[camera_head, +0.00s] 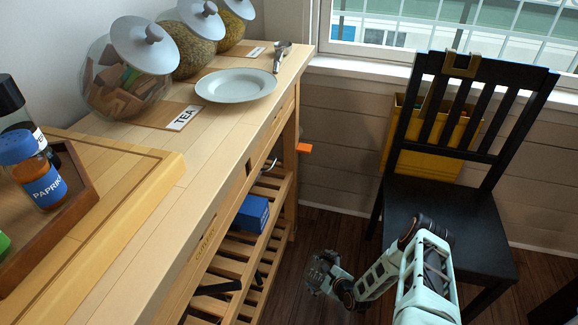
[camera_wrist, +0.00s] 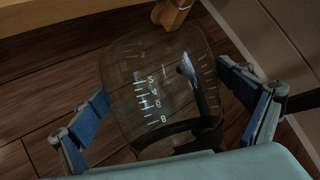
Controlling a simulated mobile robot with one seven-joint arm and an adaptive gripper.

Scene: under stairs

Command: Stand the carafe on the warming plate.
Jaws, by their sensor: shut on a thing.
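A clear glass carafe with white measuring marks (camera_wrist: 150,72) and a black band and handle is between the fingers of my gripper (camera_wrist: 168,112) in the wrist view. The blue-padded fingers are at its two sides, and the gripper is shut on it. In the head view my gripper (camera_head: 325,274) hangs low over the dark floor, right of the wooden counter unit; the carafe is hard to make out there. A round pale plate (camera_head: 236,85) lies on the counter; I cannot tell whether it is the warming plate. No other warming plate is clear.
Glass jars (camera_head: 130,72) stand at the counter's back; a paprika jar (camera_head: 40,178) sits in a tray at left. The slatted lower shelf (camera_head: 262,215) holds a blue box (camera_head: 252,213). A black chair (camera_head: 445,215) stands at right.

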